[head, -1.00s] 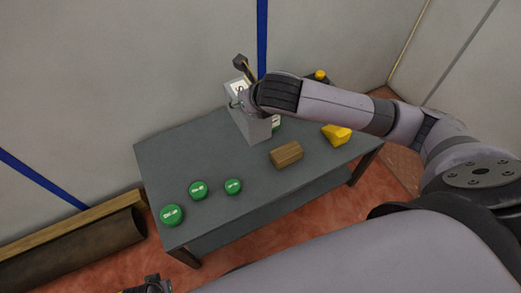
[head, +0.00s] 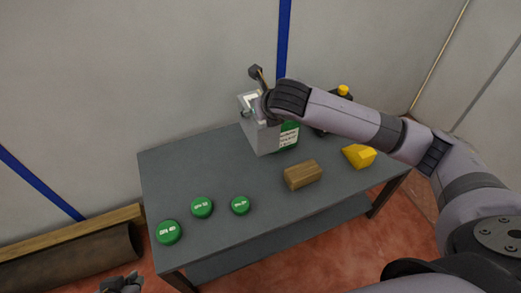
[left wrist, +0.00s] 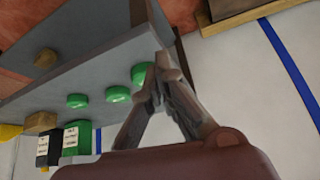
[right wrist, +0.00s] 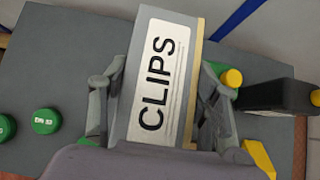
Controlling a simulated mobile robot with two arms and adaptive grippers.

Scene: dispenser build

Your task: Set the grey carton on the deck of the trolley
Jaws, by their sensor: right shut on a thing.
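The grey carton (head: 259,136) is at the back of the grey table; in the right wrist view its white label (right wrist: 158,80) reads CLIPS. My right gripper (head: 262,106) comes down on it from above and is shut on it. In the right wrist view the fingers (right wrist: 155,100) press its two sides. I cannot tell whether its bottom touches the table. My left gripper (left wrist: 168,68) is shut and empty, its fingertips together; it shows only partly at the bottom edge of the head view (head: 122,284). I see no trolley that I can make out.
The table (head: 230,235) also holds several green lids (head: 202,207), a wooden block (head: 302,175) and a yellow wedge (head: 359,156). A green bottle (head: 290,134) stands close beside the carton. A black container (right wrist: 275,95) is near it, partly behind my right arm.

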